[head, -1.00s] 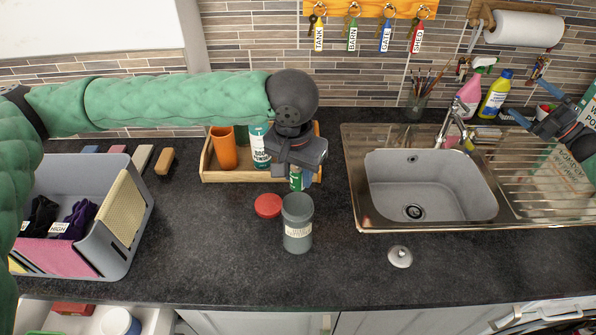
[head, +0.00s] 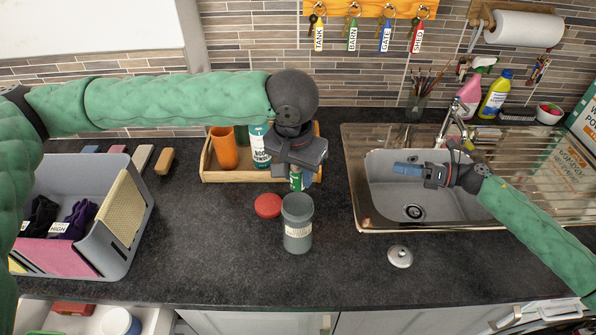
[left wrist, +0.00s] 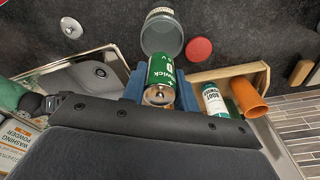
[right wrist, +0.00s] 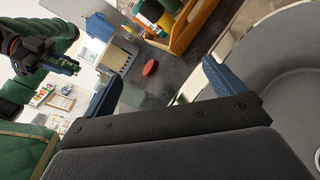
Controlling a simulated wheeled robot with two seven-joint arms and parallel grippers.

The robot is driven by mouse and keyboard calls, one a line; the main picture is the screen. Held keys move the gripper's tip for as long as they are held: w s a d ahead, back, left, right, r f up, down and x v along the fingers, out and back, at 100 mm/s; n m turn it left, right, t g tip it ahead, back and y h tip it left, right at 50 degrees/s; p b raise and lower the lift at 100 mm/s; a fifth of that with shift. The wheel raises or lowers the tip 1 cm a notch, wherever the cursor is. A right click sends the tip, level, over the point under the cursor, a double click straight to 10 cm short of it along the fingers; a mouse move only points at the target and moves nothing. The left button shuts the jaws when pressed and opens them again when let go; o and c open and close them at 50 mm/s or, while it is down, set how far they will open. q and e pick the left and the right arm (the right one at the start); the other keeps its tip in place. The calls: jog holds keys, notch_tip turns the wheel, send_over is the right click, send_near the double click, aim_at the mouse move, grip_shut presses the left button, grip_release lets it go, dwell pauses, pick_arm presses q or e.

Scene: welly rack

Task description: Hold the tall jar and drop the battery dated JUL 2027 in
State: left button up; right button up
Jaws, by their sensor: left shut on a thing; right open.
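The tall grey jar (head: 298,226) stands upright and open on the worktop, with a pale label; it also shows in the left wrist view (left wrist: 162,34). Its red lid (head: 268,206) lies beside it. My left gripper (head: 297,176) is shut on a green battery (left wrist: 161,76), just behind and above the jar, not over its mouth. The battery's date is not readable. My right gripper (head: 405,169) is open and empty over the sink, to the right of the jar, its blue fingers apart in the right wrist view (right wrist: 160,86).
A wooden tray (head: 225,177) with an orange cup (head: 223,148) and bottles stands behind the jar. A grey bin (head: 137,225) is at the left. The sink (head: 375,200) is at the right, with a small metal knob-topped disc (head: 400,257) in front. Worktop between jar and sink is clear.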

aim_at(302, 235)
jog(key=s+a+f+n+g, duration=0.1)
jog(key=s+a+n, duration=0.1)
jog(key=a, duration=0.1)
jog(key=s+a+f+n+g, duration=0.1)
jog(key=s+a+n, duration=0.1)
jog(key=s+a, duration=0.1)
jog(key=s+a+f+n+g, duration=0.1)
jog(key=s+a+f+n, duration=0.1)
jog(key=a, duration=0.3)
jog(key=shift+s, duration=0.3)
jog(key=s+a+n+g, duration=0.1)
jog(key=s+a, duration=0.1)
jog(key=s+a+f+n, duration=0.1)
jog(key=s+a+n, duration=0.1)
jog(key=s+a, duration=0.1)
jog(key=s+a+f+n+g, duration=0.1)
jog(key=s+a+n, duration=0.1)
jog(key=a, duration=0.1)
jog(key=shift+s+f+g+h, duration=0.2)
jog(key=shift+g+h, duration=0.1)
jog(key=shift+h, duration=0.1)
jog(key=shift+x, duration=4.9)
jog(key=shift+c, duration=0.4)
jog(key=shift+o, duration=0.3)
jog(key=c, duration=0.8)
